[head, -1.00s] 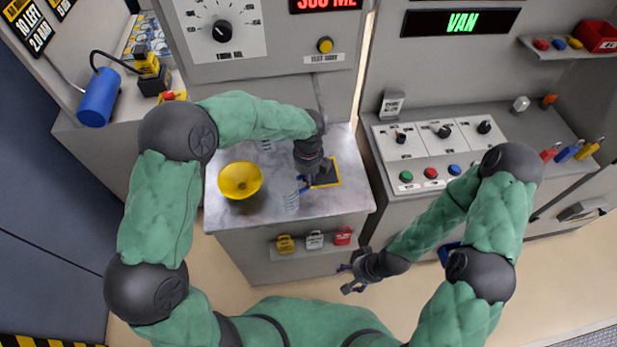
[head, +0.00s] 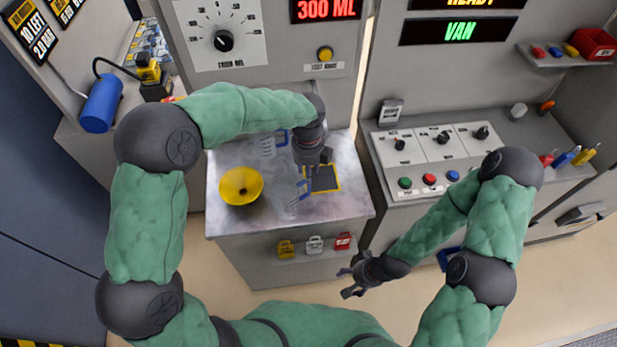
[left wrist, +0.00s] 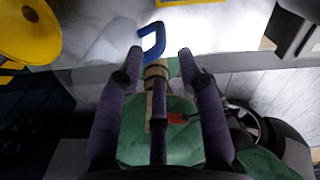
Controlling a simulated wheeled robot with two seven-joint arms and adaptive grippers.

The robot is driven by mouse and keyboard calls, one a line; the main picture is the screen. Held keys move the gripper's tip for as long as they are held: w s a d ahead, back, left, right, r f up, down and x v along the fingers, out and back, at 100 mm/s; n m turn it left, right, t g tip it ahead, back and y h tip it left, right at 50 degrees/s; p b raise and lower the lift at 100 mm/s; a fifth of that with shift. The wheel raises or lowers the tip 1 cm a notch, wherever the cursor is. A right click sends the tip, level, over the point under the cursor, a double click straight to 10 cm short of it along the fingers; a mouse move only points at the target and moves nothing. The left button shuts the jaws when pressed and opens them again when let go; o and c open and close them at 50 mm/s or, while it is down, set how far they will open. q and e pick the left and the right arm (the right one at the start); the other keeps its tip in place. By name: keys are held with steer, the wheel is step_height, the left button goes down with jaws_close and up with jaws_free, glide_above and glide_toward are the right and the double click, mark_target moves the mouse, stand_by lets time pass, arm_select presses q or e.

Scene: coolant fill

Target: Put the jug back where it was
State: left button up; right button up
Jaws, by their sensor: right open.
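A clear jug (head: 292,207) with a blue handle stands on the grey bench top, right of the yellow funnel. A second clear jug (head: 267,146) with a blue handle stands farther back. My left gripper (head: 310,172) is above the bench, just behind the front jug's handle and over the edge of the dark yellow-bordered pad (head: 325,180). In the left wrist view its fingers (left wrist: 160,52) are apart, with a blue handle (left wrist: 153,42) just beyond the tips and nothing clamped. My right gripper (head: 355,280) is open and empty, in front of the bench.
The yellow funnel (head: 240,186) is at the bench's left. A red display (head: 327,9) reads 300 ML above a yellow button (head: 325,53). A control panel (head: 440,160) with knobs and buttons is to the right. Several small coloured items hang on the bench front.

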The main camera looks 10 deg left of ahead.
arm_select(q)
steer(key=shift+r, duration=2.3)
arm_select(e)
steer(key=shift+r, duration=0.4)
